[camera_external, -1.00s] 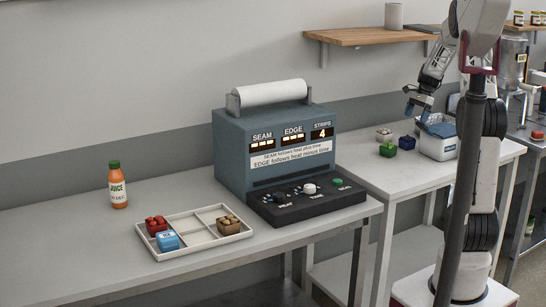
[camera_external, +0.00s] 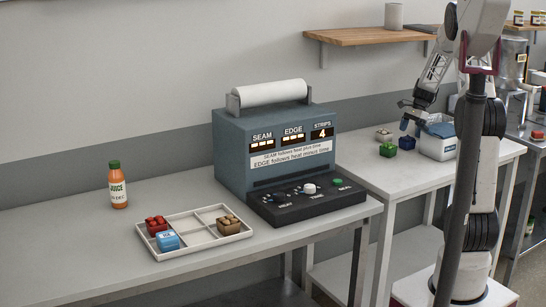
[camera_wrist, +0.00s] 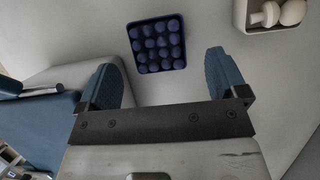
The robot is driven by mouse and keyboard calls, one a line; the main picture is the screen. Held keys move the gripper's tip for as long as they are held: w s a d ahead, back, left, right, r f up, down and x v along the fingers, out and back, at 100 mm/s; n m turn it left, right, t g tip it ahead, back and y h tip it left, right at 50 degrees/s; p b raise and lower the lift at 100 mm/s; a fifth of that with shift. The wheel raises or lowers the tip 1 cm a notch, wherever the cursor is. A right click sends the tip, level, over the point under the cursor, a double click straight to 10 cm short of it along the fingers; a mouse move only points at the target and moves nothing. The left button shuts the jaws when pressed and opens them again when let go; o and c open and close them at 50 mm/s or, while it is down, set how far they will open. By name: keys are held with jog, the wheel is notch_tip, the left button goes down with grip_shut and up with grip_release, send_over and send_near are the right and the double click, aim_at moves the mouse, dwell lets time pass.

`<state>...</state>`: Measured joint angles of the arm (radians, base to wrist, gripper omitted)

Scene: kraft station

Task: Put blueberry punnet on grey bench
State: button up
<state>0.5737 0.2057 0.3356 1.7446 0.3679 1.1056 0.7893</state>
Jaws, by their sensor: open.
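The blueberry punnet (camera_external: 407,143), a small dark blue square tray, sits on the right-hand bench (camera_external: 375,173). In the wrist view the punnet (camera_wrist: 157,47) shows rows of round blueberries, just beyond and between my fingertips. My gripper (camera_external: 407,117) is open and empty above the punnet; in the wrist view its two blue fingers (camera_wrist: 165,68) stand wide apart. The left-hand bench (camera_external: 62,241) has a light grey top and carries the control machine; both bench tops look pale grey.
A white box (camera_external: 437,146) with blue on top stands close right of the punnet. A green punnet (camera_external: 388,150) and a mushroom punnet (camera_external: 384,134) are to its left. The left bench holds a blue-grey machine (camera_external: 233,150), a divided tray (camera_external: 202,239) and a juice bottle (camera_external: 118,187).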

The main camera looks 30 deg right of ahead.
aim_at(408, 138)
dwell(0.3)
jog(key=shift+x, duration=2.55)
jog(key=shift+s+a, duration=0.1)
jog(key=c, duration=1.1)
jog(key=shift+r, duration=0.1)
jog(key=shift+r, duration=4.9)
